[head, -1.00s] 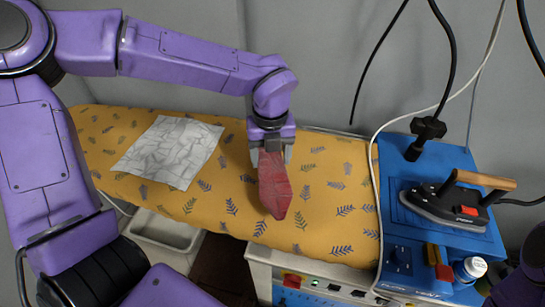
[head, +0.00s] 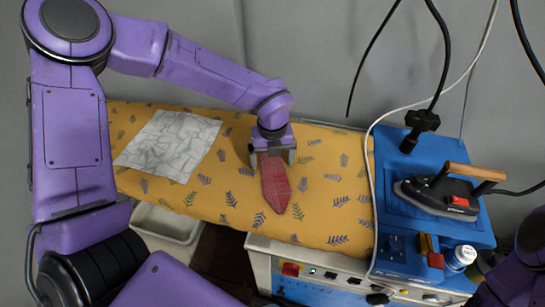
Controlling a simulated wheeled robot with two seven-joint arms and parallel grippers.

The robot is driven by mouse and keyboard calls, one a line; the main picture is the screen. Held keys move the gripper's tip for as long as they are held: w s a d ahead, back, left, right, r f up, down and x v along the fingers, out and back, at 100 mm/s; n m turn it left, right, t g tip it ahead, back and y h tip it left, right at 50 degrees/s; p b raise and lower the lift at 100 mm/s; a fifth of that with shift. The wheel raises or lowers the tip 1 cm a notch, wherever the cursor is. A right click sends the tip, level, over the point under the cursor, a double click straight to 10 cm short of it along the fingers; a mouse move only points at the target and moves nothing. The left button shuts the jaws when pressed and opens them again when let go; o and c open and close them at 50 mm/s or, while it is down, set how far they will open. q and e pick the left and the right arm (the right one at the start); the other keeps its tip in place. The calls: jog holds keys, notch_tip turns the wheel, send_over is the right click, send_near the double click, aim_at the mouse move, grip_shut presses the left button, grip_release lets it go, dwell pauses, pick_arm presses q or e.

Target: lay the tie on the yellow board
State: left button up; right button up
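The red tie (head: 275,184) lies on the yellow board (head: 330,190), its pointed tip toward the board's front edge. The board has a dark leaf pattern. My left gripper (head: 272,157) is directly over the tie's upper end, low against the board. Its two fingers stand apart on either side of the tie, with a gap at the sides, so it looks open. The palm hides the tie's far end. My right gripper is out of view; only a bit of my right arm shows at the lower right.
A white crinkled cloth (head: 169,144) lies on the board at the left. A blue ironing station (head: 398,190) stands right of the board, with an iron (head: 443,192), a small white-capped bottle (head: 461,257) and hanging cables. A grey wall is behind.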

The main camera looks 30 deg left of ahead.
aim_at(272, 163)
pick_arm(q)
jog(key=shift+r, duration=0.4)
notch_tip(272, 163, up, 12)
jog(key=b, duration=0.1)
jog(key=shift+f+b, duration=0.2)
jog(key=shift+b, duration=0.15)
